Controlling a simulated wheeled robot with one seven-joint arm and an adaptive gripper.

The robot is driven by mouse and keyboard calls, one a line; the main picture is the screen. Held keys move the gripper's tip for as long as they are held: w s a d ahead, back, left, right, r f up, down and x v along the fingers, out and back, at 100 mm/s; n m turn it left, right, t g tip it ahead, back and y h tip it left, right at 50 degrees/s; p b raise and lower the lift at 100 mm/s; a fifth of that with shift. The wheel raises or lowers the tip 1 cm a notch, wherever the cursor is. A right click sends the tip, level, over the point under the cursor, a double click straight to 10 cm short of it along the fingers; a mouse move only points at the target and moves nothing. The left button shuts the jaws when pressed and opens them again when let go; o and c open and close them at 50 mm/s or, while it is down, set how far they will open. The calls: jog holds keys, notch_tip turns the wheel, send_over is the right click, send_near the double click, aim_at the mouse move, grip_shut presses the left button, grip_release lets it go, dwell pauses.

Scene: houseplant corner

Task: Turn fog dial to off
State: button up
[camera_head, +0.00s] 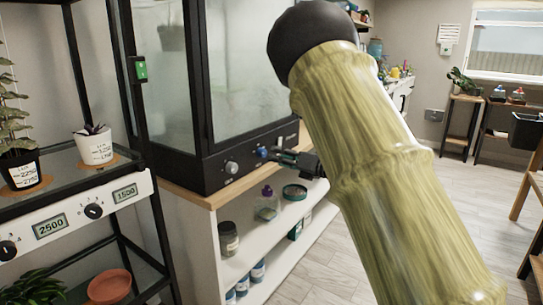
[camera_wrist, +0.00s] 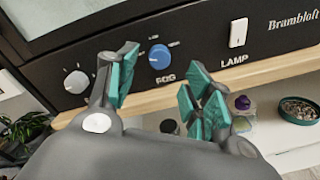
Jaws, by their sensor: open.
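The fog dial (camera_wrist: 160,57) is a round blue knob above the label FOG on the black front panel (camera_wrist: 95,52) in the wrist view. Small marks surround it, too small to read. I cannot tell which mark it points at. In the head view the fog dial (camera_head: 262,152) is a small blue spot just left of my fingers. My gripper (camera_wrist: 160,82) is open, with its teal-padded fingers spread to the left and right of the dial and nothing between them. In the head view my gripper (camera_head: 283,157) is in front of the panel, partly hidden by my arm.
A grey knob (camera_wrist: 76,82) is left of the fog dial, and a white lamp switch (camera_wrist: 238,33) is to its right. Below the glass cabinet (camera_head: 246,65), a white shelf (camera_head: 232,272) holds jars. A rack (camera_head: 75,207) with potted plants stands left.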

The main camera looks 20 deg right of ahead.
jog(key=v, duration=0.5)
jog(key=shift+s+d, duration=0.25)
jog(key=shift+s, duration=0.05)
jog(key=shift+f, duration=0.15)
